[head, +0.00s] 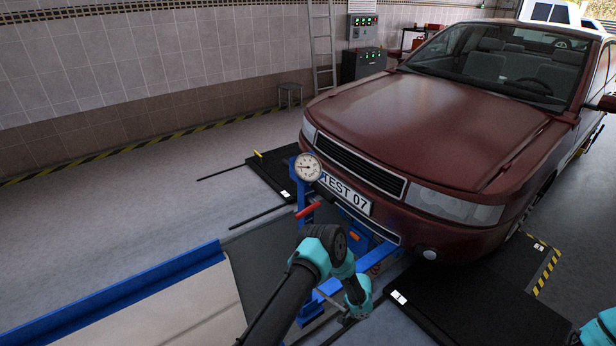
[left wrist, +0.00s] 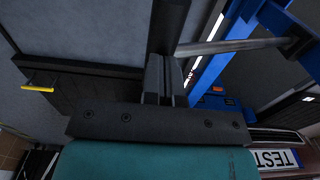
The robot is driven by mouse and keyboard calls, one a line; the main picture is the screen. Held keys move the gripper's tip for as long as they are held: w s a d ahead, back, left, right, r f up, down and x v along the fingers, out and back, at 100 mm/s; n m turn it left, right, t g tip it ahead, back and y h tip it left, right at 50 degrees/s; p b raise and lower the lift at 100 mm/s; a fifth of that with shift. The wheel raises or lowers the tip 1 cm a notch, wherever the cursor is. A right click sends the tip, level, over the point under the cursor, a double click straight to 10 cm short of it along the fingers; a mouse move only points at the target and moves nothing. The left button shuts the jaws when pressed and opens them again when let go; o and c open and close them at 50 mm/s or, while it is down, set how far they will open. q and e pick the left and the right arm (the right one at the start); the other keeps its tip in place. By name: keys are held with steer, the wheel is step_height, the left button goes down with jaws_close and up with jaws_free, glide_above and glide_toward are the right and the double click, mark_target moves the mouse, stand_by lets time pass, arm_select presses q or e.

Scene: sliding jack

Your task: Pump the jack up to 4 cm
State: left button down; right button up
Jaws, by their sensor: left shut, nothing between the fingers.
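The blue jack (head: 302,205) stands in front of the red car (head: 420,120), with a round dial gauge (head: 307,167) on top and a red handle (head: 308,211) below it. Its blue frame (left wrist: 213,75) also shows in the left wrist view. There, a grey rod (left wrist: 232,46) runs across to a dark pivot at the right, and a black bar (left wrist: 171,25) rises at its left end. My left gripper (left wrist: 165,72) is shut and empty, its fingertips close below that bar; I cannot tell whether they touch. In the head view my left arm hides part of the jack.
Black platforms (head: 470,300) lie on the floor in front of the car. A blue-edged bench (head: 165,282) lies at lower left. A control cabinet (head: 362,62), a ladder (head: 322,45) and a stool (head: 290,90) stand at the back wall. The floor at left is clear.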

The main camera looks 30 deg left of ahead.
arm_select(q)
steer(key=shift+f, duration=0.1)
step_height(320, 180, down, 6)
steer(key=d, duration=0.1)
steer(key=shift+s+d+f, duration=0.25)
steer(key=shift+s+d, duration=0.1)
steer(key=shift+s, duration=0.05)
steer(key=shift+w+a+r, duration=0.15)
steer(key=shift+a+r, duration=0.1)
steer(key=shift+r, duration=0.9)
steer(key=shift+w+a+r, duration=0.1)
steer(key=shift+a+r, duration=0.2)
steer(key=shift+r, duration=0.8)
steer(key=shift+w+a+r, duration=0.15)
steer(key=shift+a+r, duration=0.1)
steer(key=shift+r, duration=0.9)
steer(key=w+a+r, duration=0.1)
steer(key=a+r, duration=0.2)
steer(key=r, duration=0.4)
steer(key=shift+w+a+r, duration=0.25)
steer(key=shift+w+a, duration=0.1)
steer(key=shift+a, duration=0.05)
